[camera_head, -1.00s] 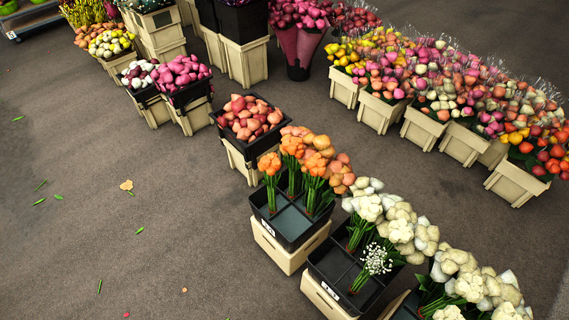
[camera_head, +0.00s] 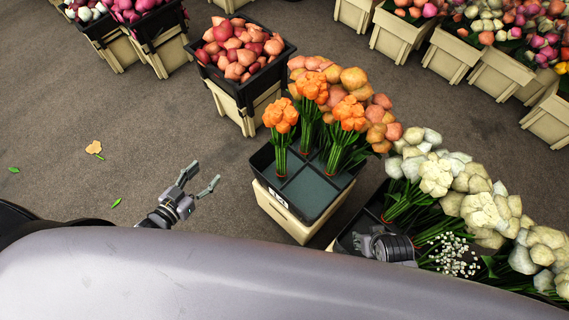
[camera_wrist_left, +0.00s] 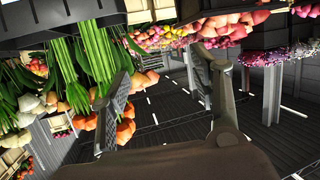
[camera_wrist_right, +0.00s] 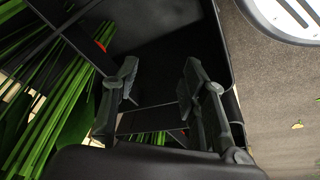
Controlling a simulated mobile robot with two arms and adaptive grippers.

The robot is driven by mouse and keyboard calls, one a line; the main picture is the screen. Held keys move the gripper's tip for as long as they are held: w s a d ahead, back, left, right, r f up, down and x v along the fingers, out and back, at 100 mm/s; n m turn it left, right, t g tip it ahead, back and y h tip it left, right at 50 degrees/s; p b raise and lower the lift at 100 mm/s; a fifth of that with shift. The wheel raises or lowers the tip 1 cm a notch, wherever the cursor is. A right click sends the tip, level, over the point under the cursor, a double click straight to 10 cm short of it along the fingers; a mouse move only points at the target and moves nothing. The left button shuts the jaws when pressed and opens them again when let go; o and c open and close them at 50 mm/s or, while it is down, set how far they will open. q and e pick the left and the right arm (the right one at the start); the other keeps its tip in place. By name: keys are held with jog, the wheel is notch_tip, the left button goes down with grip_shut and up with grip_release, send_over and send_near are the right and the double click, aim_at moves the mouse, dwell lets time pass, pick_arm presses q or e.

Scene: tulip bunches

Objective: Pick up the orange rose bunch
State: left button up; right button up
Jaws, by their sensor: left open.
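Three bright orange rose bunches, at left (camera_head: 280,115), back (camera_head: 311,87) and right (camera_head: 350,113), stand upright with green stems in a black divided crate (camera_head: 317,190). The crate's front compartments are empty. My left gripper (camera_head: 203,180) is open and empty, left of the crate and apart from it. Its wrist view looks upside down and shows orange blooms (camera_wrist_left: 125,131) and green stems beyond the left finger. My right gripper (camera_head: 362,238) is at the white-flower crate (camera_head: 347,238), partly hidden by my body. In the right wrist view its fingers (camera_wrist_right: 157,85) are apart, with nothing between them.
Peach flowers (camera_head: 353,79) stand behind the orange bunches. White flowers (camera_head: 436,176) and a small white-sprig bunch (camera_head: 452,254) are at right. A crate of pink-peach flowers (camera_head: 238,45) stands behind. The floor (camera_head: 150,150) at left is mostly clear, with a few fallen leaves.

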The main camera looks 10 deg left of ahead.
pick_arm(q)
jog(key=w+d+f+m+h+b, duration=0.1)
jog(key=d+f+m+h+b, duration=0.1)
jog(key=d+f+h+b, duration=0.3)
jog(key=m+h+b, duration=0.2)
jog(key=m+b, duration=0.1)
jog(key=b, duration=0.3)
send_near(276, 153)
jog(key=b+x, duration=0.1)
jog(key=x, duration=0.5)
jog(key=shift+d+f, duration=0.15)
jog(key=shift+d, duration=0.05)
jog(key=shift+n, duration=0.3)
jog(key=shift+b+x, duration=0.7)
jog(key=shift+x, duration=2.4)
jog(key=shift+a+r, duration=0.1)
jog(key=shift+r, duration=0.15)
pick_arm(e)
jog(key=shift+m, duration=0.5)
jog(key=r, duration=0.1)
jog(key=s+d+r, duration=0.1)
jog(key=r, duration=0.1)
jog(key=s+r, duration=0.1)
jog(key=shift+s+d+r, duration=0.15)
jog(key=shift+d, duration=0.15)
pick_arm(q)
grip_shut()
